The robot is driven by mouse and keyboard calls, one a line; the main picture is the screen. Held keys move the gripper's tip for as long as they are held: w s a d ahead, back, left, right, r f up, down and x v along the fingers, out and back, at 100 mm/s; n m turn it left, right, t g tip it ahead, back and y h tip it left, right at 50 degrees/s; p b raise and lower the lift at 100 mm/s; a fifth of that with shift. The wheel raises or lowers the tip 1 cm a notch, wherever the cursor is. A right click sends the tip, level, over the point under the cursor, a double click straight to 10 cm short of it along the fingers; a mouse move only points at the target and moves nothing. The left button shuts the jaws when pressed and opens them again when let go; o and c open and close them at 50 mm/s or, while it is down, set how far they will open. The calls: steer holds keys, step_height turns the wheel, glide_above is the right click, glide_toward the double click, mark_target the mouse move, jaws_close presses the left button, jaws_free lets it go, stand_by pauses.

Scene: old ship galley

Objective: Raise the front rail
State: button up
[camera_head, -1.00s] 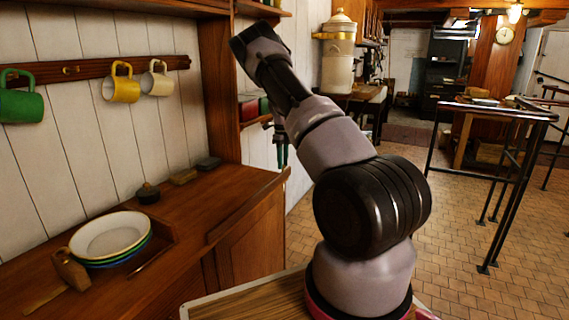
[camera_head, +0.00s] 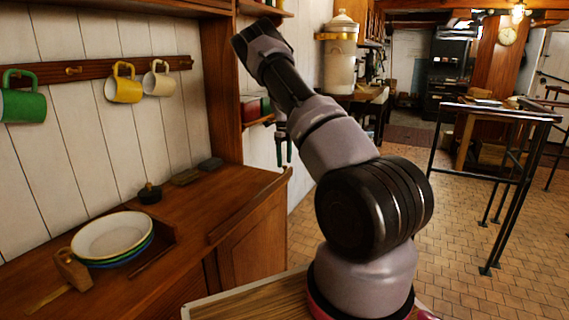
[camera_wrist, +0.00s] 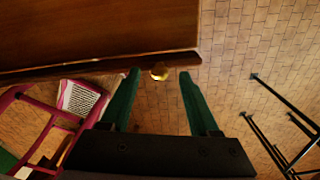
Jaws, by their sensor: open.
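The front rail (camera_head: 250,206) is a low dark wooden strip along the front edge of the wooden counter (camera_head: 190,215). In the wrist view the rail (camera_wrist: 60,73) runs across the upper left, at the counter's edge above the tiled floor. A small brass knob (camera_wrist: 159,71) shows close to the rail, between my fingertips in the picture; I cannot tell its depth. My gripper (camera_head: 284,158) hangs past the counter's far end in the head view, partly hidden by my arm. Its green fingers (camera_wrist: 160,74) are spread apart with nothing seen held.
Stacked plates (camera_head: 112,236) sit in a recess on the counter, with a wooden-handled tool (camera_head: 72,270) beside them. Mugs (camera_head: 124,88) hang on the wall. A black metal railing (camera_head: 500,150) stands right. Tiled floor (camera_head: 450,220) lies open between.

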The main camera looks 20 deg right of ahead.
step_height(320, 180, up, 9)
steer(key=shift+r, duration=0.15)
stand_by(0.4)
steer(key=s+a+r+n+t+y, duration=0.2)
steer(key=s+a+r+n, duration=0.45)
steer(key=s+r, duration=0.4)
steer(key=s+a+r+n+t+y, duration=0.15)
steer(key=s+a+r+n, duration=0.35)
steer(key=s+r+n, duration=0.5)
steer(key=s+a+r+n+t, duration=0.1)
steer(key=s+a+n, duration=0.1)
steer(key=s, duration=0.5)
steer(key=s+a+r+n+t+h, duration=0.1)
steer(key=s+a+n, duration=0.2)
steer(key=s, duration=0.3)
steer(key=s+a+r+n+t, duration=0.1)
steer(key=s+a+n+t, duration=0.1)
steer(key=s+n, duration=0.3)
steer(key=shift+s+a+r, duration=0.25)
steer(key=shift+s+a, duration=0.5)
steer(key=shift+s, duration=0.55)
